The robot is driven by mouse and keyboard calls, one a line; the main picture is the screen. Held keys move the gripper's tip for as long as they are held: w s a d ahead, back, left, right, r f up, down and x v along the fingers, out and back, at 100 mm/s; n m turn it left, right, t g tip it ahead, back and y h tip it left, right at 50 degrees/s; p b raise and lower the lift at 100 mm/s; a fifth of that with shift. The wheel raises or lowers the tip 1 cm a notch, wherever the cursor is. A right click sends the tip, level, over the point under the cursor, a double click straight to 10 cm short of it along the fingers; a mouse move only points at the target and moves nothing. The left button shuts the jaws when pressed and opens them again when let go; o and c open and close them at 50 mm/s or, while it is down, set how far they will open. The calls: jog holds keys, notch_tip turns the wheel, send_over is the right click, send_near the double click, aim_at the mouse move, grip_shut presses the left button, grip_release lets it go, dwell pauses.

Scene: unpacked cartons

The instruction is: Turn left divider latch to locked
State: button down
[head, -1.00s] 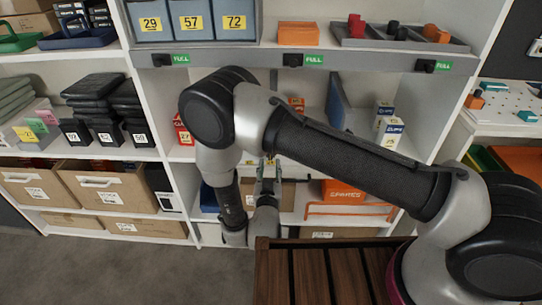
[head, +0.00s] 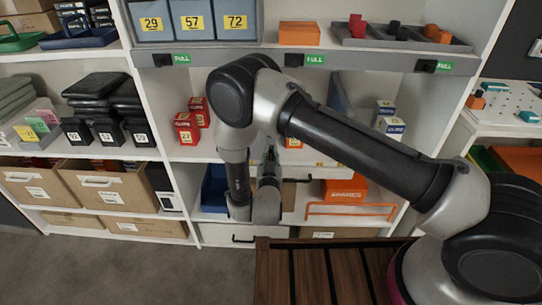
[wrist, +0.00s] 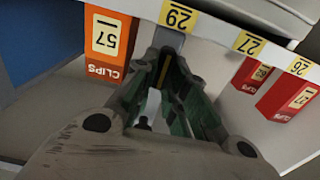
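A left black latch-like knob (head: 162,60) sits on the grey shelf edge beside a green label; a similar middle knob (head: 293,60) and right knob (head: 430,66) are along the same edge. I cannot read their lock state. My gripper (head: 269,150) is at the middle bay, below the grey edge, partly hidden by my arm. In the wrist view its dark green fingers (wrist: 166,72) point at a grey upright piece below label 29. Their tips are close together; whether they touch something is unclear.
In the wrist view an orange clips box (wrist: 107,42) is close left of the fingers and a red box (wrist: 288,94) is at right. A slatted wooden surface (head: 320,275) lies below my arm.

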jog(key=shift+m, duration=0.3)
jog(key=m, duration=0.3)
jog(key=shift+d+m, duration=0.25)
jog(key=shift+m, duration=0.05)
jog(key=m, duration=0.9)
jog(key=f+m, duration=0.1)
jog(key=m, duration=0.3)
jog(key=shift+d+f+m, duration=0.1)
jog(key=shift+d+m, duration=0.2)
jog(key=shift+d, duration=0.05)
dwell(0.4)
jog(key=c, duration=1.4)
grip_release()
jog(key=shift+c, duration=0.2)
jog(key=shift+s, duration=0.1)
